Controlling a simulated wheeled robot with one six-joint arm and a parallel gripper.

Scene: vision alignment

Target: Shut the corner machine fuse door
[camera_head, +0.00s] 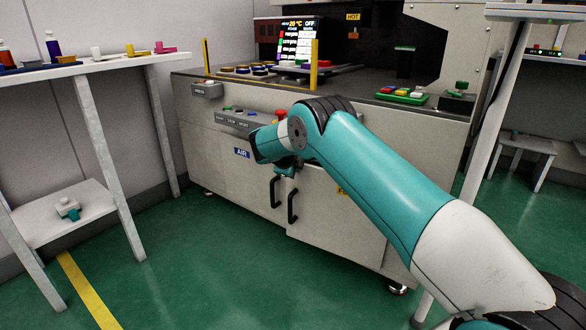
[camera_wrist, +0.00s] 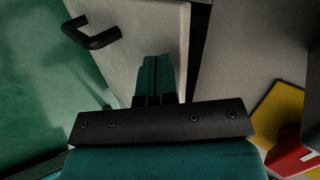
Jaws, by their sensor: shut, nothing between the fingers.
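The grey corner machine (camera_head: 215,150) stands against the wall. The right door (camera_head: 335,215) is partly hidden behind my arm. In the wrist view a pale door panel (camera_wrist: 130,55) with a black handle (camera_wrist: 92,35) shows at upper left, with a dark strip along its right edge. I cannot tell how far it stands open. My gripper (camera_head: 287,170) is shut and empty near the door tops; its fingers (camera_wrist: 154,78) overlap the panel in the wrist view. Contact is unclear.
A red button (camera_head: 280,115) and a control strip sit above the doors. A white table (camera_head: 80,68) stands at left. The green floor before the machine is clear.

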